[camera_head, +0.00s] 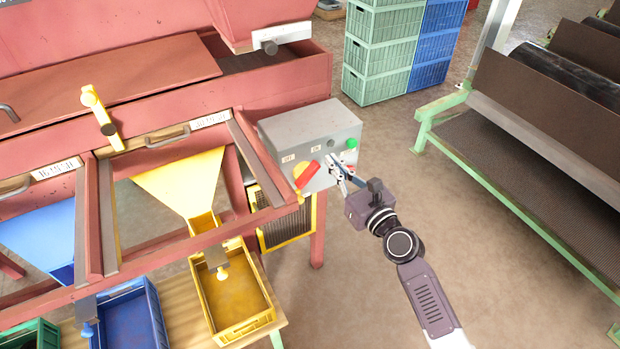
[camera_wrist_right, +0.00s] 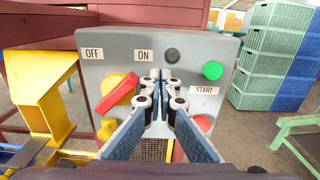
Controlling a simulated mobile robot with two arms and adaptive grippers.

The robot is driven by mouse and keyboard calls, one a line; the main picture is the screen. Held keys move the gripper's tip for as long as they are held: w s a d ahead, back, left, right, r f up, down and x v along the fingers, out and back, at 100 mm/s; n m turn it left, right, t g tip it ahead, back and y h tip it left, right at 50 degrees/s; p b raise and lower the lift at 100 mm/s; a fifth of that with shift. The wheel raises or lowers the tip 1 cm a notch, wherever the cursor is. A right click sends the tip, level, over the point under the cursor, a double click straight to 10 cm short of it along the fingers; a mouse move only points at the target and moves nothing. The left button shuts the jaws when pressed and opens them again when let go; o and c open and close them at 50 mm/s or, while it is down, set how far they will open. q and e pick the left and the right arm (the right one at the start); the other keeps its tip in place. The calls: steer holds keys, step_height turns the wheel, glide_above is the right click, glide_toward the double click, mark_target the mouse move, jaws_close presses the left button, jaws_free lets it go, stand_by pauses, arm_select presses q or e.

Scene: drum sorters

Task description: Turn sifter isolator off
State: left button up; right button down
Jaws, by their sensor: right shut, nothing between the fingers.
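The sifter isolator is a red rotary handle on a yellow disc (camera_head: 305,173) on the front of a grey control box (camera_head: 310,124). In the right wrist view the red handle (camera_wrist_right: 117,93) is tilted, its upper end toward the ON label (camera_wrist_right: 144,56) and its lower end to the left. The OFF label (camera_wrist_right: 93,54) is at the upper left. My right gripper (camera_head: 334,162) is shut and empty, in front of the panel just right of the handle. Its fingertips (camera_wrist_right: 161,76) show beside the handle; whether they touch it I cannot tell. My left gripper is out of view.
A green button (camera_wrist_right: 212,70), a START label (camera_wrist_right: 204,90) and a red button (camera_wrist_right: 203,123) are on the panel's right. A yellow chute (camera_head: 185,180) and yellow crate (camera_head: 236,300) stand left. Stacked green crates (camera_head: 380,55) stand behind.

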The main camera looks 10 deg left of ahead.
steer(key=shift+x, duration=1.05)
steer(key=shift+s, duration=0.1)
steer(key=shift+d, duration=0.1)
steer(key=shift+s+d, duration=0.35)
steer(key=shift+s, duration=0.25)
